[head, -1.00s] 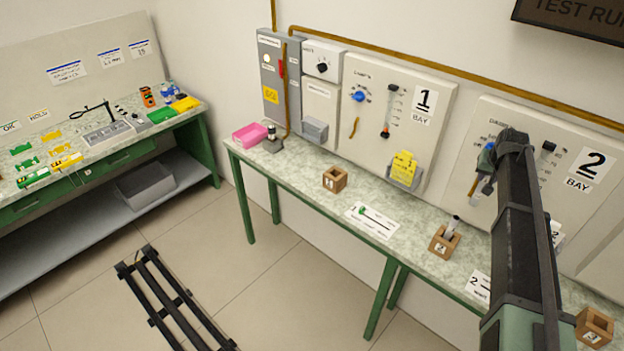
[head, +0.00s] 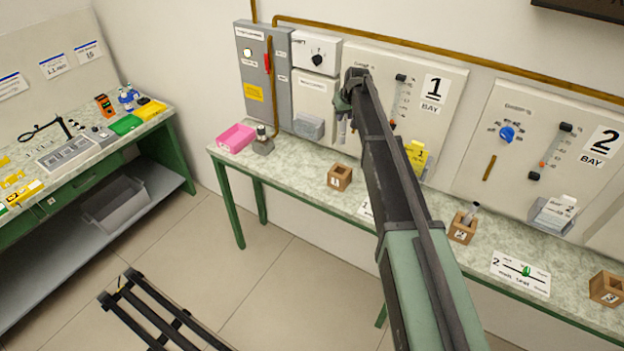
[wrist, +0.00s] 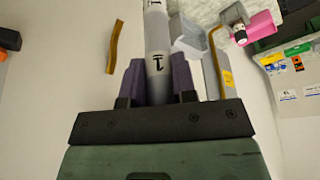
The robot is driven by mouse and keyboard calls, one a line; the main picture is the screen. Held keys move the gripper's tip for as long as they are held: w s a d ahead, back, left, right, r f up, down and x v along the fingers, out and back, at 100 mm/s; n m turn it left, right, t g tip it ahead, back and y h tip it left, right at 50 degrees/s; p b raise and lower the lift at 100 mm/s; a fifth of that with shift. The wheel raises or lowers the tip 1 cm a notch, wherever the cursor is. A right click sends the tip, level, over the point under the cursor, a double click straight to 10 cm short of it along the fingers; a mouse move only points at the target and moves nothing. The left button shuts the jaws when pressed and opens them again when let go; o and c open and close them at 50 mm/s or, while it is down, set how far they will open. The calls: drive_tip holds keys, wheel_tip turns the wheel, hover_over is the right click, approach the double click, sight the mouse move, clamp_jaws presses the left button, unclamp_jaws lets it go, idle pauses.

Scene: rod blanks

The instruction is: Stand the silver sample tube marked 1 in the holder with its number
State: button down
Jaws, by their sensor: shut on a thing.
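The silver sample tube (wrist: 157,45) shows a black 1 in the wrist view, between my gripper's purple fingers (wrist: 157,82). In the head view my gripper (head: 343,106) is shut on the tube (head: 341,132), which hangs roughly upright above the bench. A wooden block holder (head: 339,178) stands on the bench below it and apart from it; its mark looks like a 1. Its hole looks empty. A second wooden holder (head: 462,230) has a tilted tube (head: 471,213) in it; its mark looks like a 2.
A third wooden holder (head: 606,289) stands at the bench's right end. A pink tray (head: 236,138) and a small grey device (head: 263,142) sit at the left end. Wall panels with knobs and a grey cabinet (head: 266,75) stand behind. My arm hides part of the bench.

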wheel_tip(320, 180, down, 20)
drive_tip(key=b, duration=2)
drive_tip(key=shift+f, duration=0.2)
drive_tip(key=c, duration=0.9)
unclamp_jaws()
drive_tip(key=shift+d+r, duration=0.1)
drive_tip(key=shift+s, duration=0.1)
drive_tip(key=p+v, duration=1.1)
drive_tip(key=v, duration=0.2)
drive_tip(key=s+m+g, duration=0.1)
drive_tip(key=s, duration=1.3)
drive_tip(key=s+a+f+m+g, duration=0.1)
drive_tip(key=s, duration=1.3)
drive_tip(key=s+f+g+h, duration=0.1)
drive_tip(key=s+g, duration=0.1)
drive_tip(key=s, duration=1.2)
drive_tip(key=shift+s+a+m, duration=0.1)
drive_tip(key=shift+a+m, duration=0.05)
drive_tip(key=shift+m, duration=0.25)
